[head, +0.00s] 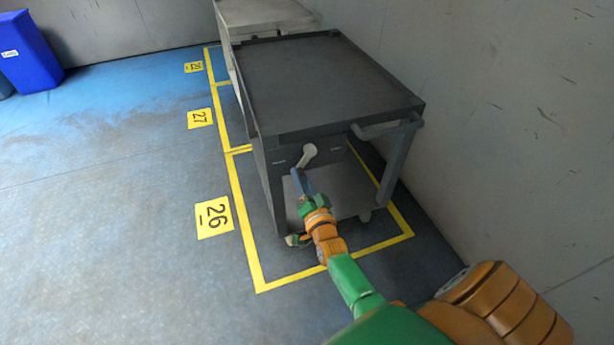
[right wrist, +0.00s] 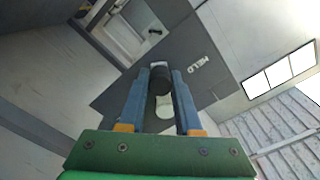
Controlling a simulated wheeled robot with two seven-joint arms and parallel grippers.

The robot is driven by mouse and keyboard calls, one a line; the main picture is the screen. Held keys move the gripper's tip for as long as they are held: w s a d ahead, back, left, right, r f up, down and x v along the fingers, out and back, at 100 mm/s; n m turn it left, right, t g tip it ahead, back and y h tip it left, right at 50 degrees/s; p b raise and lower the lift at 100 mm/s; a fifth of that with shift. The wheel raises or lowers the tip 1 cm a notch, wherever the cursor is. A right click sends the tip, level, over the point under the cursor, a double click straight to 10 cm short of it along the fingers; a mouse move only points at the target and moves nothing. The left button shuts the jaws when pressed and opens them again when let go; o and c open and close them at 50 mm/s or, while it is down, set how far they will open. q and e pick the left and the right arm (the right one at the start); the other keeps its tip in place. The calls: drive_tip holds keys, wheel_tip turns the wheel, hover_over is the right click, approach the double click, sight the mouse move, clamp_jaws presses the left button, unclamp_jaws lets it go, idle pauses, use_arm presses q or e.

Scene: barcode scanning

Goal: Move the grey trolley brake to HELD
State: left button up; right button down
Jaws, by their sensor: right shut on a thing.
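The grey trolley (head: 330,85) stands in bay 26 with a dark flat top and a lower shelf. Its brake lever (head: 309,153) is pale, on the front panel, and slants down to the left in the head view. In the right wrist view the lever's black knob (right wrist: 159,80) is between the blue fingers. The HELD label (right wrist: 200,66) shows right of the knob there. My right gripper (head: 297,173) is shut on the brake lever at its knob end. My left gripper is not in view.
A lighter trolley (head: 262,14) stands behind the grey one. A push handle (head: 385,130) juts from the grey trolley's front right. A wall (head: 500,110) runs close on the right. A blue bin (head: 28,52) is far left. The floor on the left is clear.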

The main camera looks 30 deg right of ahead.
drive_tip(key=shift+a+m, duration=0.45)
drive_tip(key=shift+m, duration=0.35)
drive_tip(key=shift+a+m+p, duration=0.1)
drive_tip(key=shift+m+p, duration=0.2)
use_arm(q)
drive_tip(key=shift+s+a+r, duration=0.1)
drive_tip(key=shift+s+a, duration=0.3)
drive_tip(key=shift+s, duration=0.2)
use_arm(e)
drive_tip(key=shift+w+r, duration=0.1)
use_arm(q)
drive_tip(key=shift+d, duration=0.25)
use_arm(e)
drive_tip(key=shift+a, duration=0.15)
drive_tip(key=c, duration=0.8)
unclamp_jaws()
drive_tip(key=shift+o, duration=1)
drive_tip(key=shift+w+a+r, duration=0.1)
drive_tip(key=shift+a+r, duration=0.05)
drive_tip(key=shift+a, duration=0.05)
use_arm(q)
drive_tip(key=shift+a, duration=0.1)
use_arm(e)
drive_tip(key=shift+d, duration=0.1)
